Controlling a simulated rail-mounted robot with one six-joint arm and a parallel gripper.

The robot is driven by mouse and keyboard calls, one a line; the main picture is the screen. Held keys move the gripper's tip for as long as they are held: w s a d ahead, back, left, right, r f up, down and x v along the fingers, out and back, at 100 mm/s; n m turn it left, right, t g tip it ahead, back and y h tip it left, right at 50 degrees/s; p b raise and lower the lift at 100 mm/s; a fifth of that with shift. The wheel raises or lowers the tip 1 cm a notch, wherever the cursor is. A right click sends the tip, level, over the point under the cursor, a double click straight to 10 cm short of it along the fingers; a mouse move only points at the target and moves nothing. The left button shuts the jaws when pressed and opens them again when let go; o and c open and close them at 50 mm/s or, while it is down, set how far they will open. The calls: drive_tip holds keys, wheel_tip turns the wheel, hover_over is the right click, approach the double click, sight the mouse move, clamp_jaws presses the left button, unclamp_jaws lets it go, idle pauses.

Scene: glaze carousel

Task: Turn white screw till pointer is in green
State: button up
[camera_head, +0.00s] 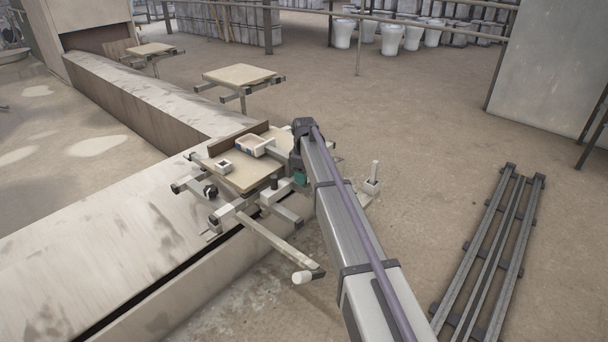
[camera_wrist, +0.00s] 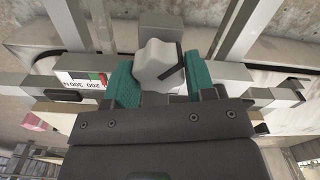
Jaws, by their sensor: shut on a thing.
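The white screw (camera_wrist: 156,64) is a lobed knob in the middle of the wrist view. My gripper (camera_wrist: 160,80) has its two teal fingers on either side of it and is shut on it. A thin dark bar lies across the screw's right side. In the head view my gripper (camera_head: 299,177) is at the right side of the carousel table, and my arm hides the screw.
The carousel table (camera_head: 243,182) carries a small tray (camera_head: 250,146) and a small square block (camera_head: 225,166). Metal arms stick out around it. Other tables (camera_head: 239,75) stand behind. A long trough runs along the left. Rails (camera_head: 490,260) lie on the floor at right.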

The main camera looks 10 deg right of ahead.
drive_tip(key=shift+m, duration=1.4)
drive_tip(key=o, duration=0.9)
drive_tip(key=shift+o, duration=0.2)
drive_tip(key=shift+r, duration=0.1)
